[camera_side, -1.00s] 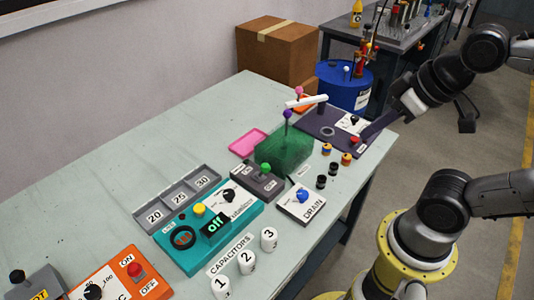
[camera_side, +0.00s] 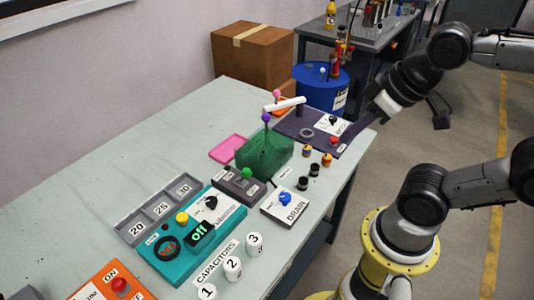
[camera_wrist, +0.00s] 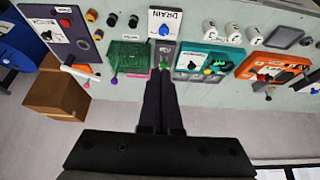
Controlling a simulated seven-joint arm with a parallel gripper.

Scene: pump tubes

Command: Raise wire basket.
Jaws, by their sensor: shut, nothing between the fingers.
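The green wire basket (camera_side: 265,157) sits on the table in the middle of the side view. A stem with a purple ball (camera_side: 266,118) rises above it. The basket (camera_wrist: 128,55) also shows left of my fingers in the wrist view, with the purple ball (camera_wrist: 114,80) in front. My gripper (camera_wrist: 160,78) is shut and empty, apart from the basket. In the side view its fingers are dark and hard to separate from the dark purple panel behind. In the wrist view they point toward a green knob (camera_wrist: 163,65) beside the basket.
A white bar (camera_side: 284,104) stands near the purple ball. A dark purple panel (camera_side: 300,125), a pink tray (camera_side: 227,149), a DRAIN box (camera_side: 285,205) and small black posts surround the basket. The left rear tabletop (camera_side: 150,170) is clear.

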